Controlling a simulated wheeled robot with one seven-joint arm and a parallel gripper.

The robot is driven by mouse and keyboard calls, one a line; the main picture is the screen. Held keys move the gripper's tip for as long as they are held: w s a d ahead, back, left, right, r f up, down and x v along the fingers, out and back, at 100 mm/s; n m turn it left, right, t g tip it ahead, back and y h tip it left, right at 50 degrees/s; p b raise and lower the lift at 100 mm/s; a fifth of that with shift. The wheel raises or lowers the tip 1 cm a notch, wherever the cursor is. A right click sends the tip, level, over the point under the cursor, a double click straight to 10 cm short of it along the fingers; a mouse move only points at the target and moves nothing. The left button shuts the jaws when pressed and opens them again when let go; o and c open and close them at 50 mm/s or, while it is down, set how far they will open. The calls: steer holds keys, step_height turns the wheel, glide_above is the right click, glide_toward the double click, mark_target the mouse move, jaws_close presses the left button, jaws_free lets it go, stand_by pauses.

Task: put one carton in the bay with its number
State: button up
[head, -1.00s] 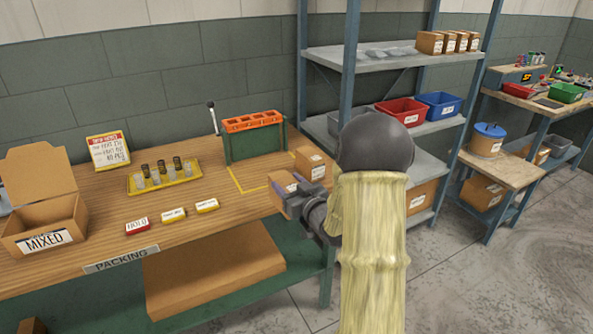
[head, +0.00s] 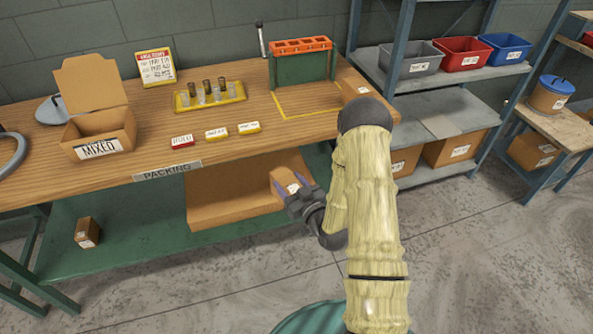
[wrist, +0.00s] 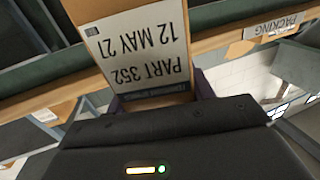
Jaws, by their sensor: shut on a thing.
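My gripper (head: 294,201) is shut on a small brown carton (head: 284,178). It holds the carton in front of the packing bench, below the top's front edge. In the wrist view the carton (wrist: 136,45) fills the space between the jaws, and its white label reads upside down "PART 352, 12 MAY 27". Another carton (head: 357,88) stands on the bench top's right end, partly hidden by my arm. A small carton (head: 87,231) with a white label sits on the green lower shelf at the left. I cannot make out any bay numbers.
A wide brown box (head: 225,200) lies on the bench's lower shelf, just behind the held carton. The packing bench (head: 300,130) holds an open MIXED box (head: 100,125) and a yellow tray (head: 209,98). A rack with bins (head: 462,52) and cartons stands right. Floor in front is clear.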

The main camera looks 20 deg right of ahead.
steer(key=shift+s+a+f, duration=0.1)
steer(key=shift+a+f, duration=0.05)
steer(key=p, duration=0.2)
steer(key=r+p, duration=0.1)
steer(key=p, duration=0.1)
steer(key=shift+s+a+m+h, duration=0.2)
steer(key=shift+s+m+h, duration=0.1)
steer(key=shift+h, duration=0.1)
steer(key=p, duration=0.1)
steer(key=r+h+p, duration=0.1)
steer(key=p, duration=0.1)
steer(key=shift+s+r+m, duration=0.1)
steer(key=shift+s+m, duration=0.15)
steer(key=shift+m, duration=0.15)
steer(key=r+h+p, duration=0.1)
steer(key=p, duration=0.1)
steer(key=r+m+h+p, duration=0.1)
steer(key=p, duration=0.2)
steer(key=shift+s+r+t, duration=0.15)
steer(key=shift+s+t, duration=0.2)
steer(key=shift+t, duration=0.05)
steer(key=shift+s+d+r+m+h+p, duration=0.1)
steer(key=shift+r+m+h+p, duration=0.15)
steer(key=shift+h+p, duration=0.15)
steer(key=shift+d+r+m+h+p, duration=0.1)
steer(key=shift+m+h+p, duration=0.2)
steer(key=shift+p, duration=0.2)
steer(key=shift+f, duration=0.1)
